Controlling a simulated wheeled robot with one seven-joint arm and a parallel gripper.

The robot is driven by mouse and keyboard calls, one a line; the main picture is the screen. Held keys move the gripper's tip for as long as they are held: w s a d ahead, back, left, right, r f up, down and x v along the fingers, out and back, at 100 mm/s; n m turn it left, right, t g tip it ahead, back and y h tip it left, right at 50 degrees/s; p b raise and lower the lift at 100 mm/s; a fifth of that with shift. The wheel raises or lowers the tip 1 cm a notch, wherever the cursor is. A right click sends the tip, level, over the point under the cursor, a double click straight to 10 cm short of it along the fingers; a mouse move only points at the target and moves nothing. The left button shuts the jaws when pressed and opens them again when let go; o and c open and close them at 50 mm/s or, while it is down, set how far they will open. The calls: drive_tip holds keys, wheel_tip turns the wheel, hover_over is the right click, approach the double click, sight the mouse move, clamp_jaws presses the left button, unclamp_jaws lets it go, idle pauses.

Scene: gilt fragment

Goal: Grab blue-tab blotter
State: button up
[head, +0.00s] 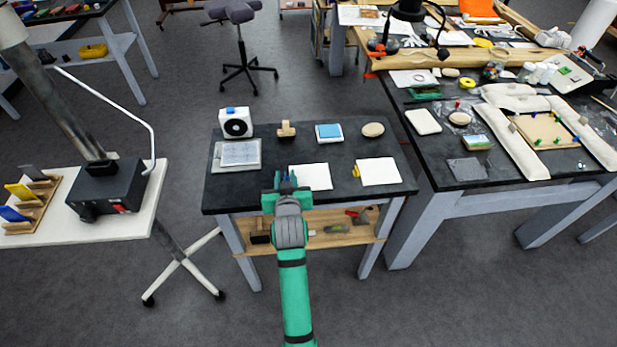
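A white blotter sheet (314,178) lies flat near the front middle of the small dark table (213,198). A small blue piece, seemingly its tab, shows at its left edge, right by my gripper (283,182). A second white blotter (380,172) lies to the right with a yellow tab (356,171) at its left edge. My green gripper reaches over the table's front edge, with its fingertips at the blue tab. The fingers are small and partly hidden by the wrist, so I cannot tell whether they are open, shut or touching the tab.
On the small table, a white device with a black dial (236,124), a wooden stamp-like piece (286,132), a blue-topped block (328,132), a round disc (373,130) and a grey framed pad (237,154) stand behind. A cluttered bench (467,201) stands close on the right.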

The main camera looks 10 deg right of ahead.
drive_tip(key=shift+c, duration=0.6)
clamp_jaws()
drive_tip(key=shift+r, duration=0.1)
